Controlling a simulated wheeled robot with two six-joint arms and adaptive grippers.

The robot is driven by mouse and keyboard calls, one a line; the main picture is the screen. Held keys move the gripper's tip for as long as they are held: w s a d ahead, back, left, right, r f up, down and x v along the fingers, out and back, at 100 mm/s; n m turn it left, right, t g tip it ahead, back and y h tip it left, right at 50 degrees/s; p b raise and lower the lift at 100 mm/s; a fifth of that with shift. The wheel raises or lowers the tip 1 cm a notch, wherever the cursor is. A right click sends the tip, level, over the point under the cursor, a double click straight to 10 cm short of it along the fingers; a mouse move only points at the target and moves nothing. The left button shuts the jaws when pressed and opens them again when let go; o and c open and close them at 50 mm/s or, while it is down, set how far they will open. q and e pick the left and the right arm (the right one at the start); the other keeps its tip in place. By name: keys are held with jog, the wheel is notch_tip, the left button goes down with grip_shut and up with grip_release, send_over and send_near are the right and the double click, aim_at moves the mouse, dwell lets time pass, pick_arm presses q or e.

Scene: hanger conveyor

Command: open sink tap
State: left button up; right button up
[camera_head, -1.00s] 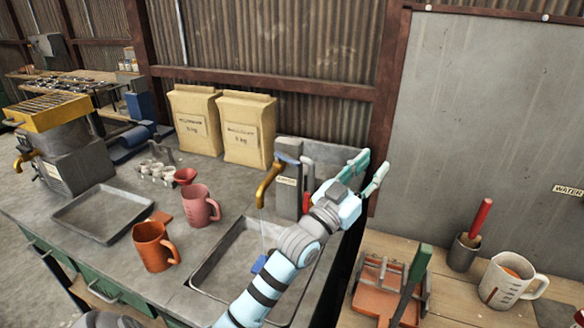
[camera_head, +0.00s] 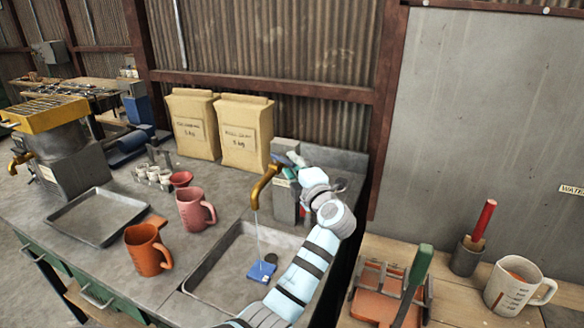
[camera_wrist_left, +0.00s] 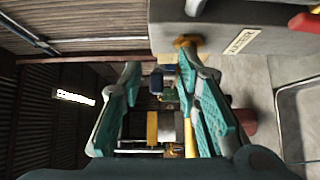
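The brass sink tap (camera_head: 264,186) juts from a grey labelled block (camera_head: 286,203) behind the sink (camera_head: 205,268). A thin pale stream of water runs from its spout into the basin. My left gripper (camera_head: 287,166) is at the top of the block, beside the tap, and partly hides it. In the left wrist view its teal-padded fingers (camera_wrist_left: 158,95) are spread with a gap between them. The brass tap (camera_wrist_left: 188,41) shows there near the right finger. Any tap lever is hidden or too small to tell. My right gripper is out of view.
A blue item (camera_head: 262,271) lies in the sink. Left of it stand a pink jug (camera_head: 194,209), an orange jug (camera_head: 146,249) and a grey tray (camera_head: 98,217). Paper sacks (camera_head: 246,133) stand behind. A wooden bench with a white jug (camera_head: 508,285) is at right.

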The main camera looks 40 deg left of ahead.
pick_arm(q)
jog(key=shift+x, duration=0.9)
jog(key=shift+s+r, duration=0.2)
jog(key=shift+s, duration=0.2)
jog(key=shift+a, duration=0.1)
grip_shut()
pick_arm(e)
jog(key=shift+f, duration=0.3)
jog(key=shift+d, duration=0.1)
